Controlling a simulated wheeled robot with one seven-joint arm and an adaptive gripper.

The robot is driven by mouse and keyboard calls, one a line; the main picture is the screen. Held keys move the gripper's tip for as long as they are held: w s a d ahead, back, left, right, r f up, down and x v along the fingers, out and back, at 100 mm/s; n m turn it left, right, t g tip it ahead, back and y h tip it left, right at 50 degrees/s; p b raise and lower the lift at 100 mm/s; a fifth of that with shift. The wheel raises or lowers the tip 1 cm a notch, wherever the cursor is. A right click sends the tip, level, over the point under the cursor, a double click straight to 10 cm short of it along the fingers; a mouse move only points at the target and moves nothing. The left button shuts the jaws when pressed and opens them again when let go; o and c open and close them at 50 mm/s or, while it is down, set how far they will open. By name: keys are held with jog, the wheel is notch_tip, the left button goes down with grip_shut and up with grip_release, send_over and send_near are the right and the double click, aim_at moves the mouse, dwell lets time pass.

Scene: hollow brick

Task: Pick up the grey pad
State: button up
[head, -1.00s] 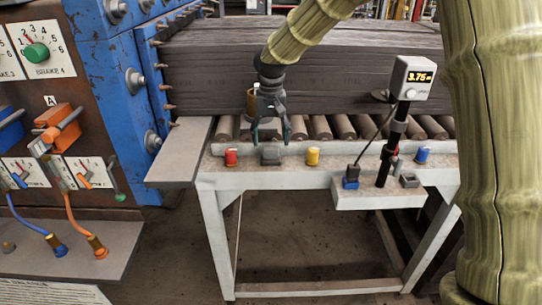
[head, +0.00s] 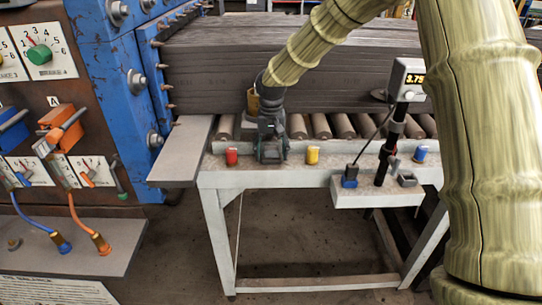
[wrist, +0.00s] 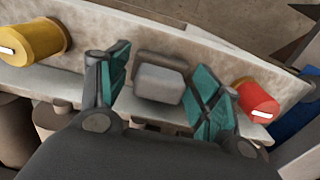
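The grey pad (wrist: 160,82) is a small block with rounded edges on the pale ledge of the roller table. In the wrist view it sits between the two teal-faced fingers of my gripper (wrist: 164,78). The fingers are spread, one on each side of the pad, and look close to it. I cannot tell whether they touch it. In the head view my gripper (head: 271,157) is down at the ledge between the red and yellow cylinders and hides the pad.
Further right are a display post (head: 393,140), a blue cylinder (head: 420,154) and a small grey block (head: 407,180). A blue machine frame (head: 120,75) stands at left.

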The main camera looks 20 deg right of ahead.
aim_at(271, 148)
jog(key=c, duration=0.9)
jog(key=shift+r, duration=0.15)
jog(key=shift+w+r, duration=0.1)
jog(key=shift+r, duration=0.15)
notch_tip(271, 148, up, 3)
jog(key=shift+f+b, duration=0.15)
jog(key=shift+b, duration=0.6)
jog(key=s+a+b, duration=0.1)
jog(key=s, duration=0.4)
jog(key=s+a+r+b, duration=0.1)
jog(key=s, duration=0.4)
jog(key=s+a+b, duration=0.1)
jog(key=s, duration=0.4)
jog(key=shift+s+a+r, duration=0.25)
jog(key=shift+s+a, duration=0.1)
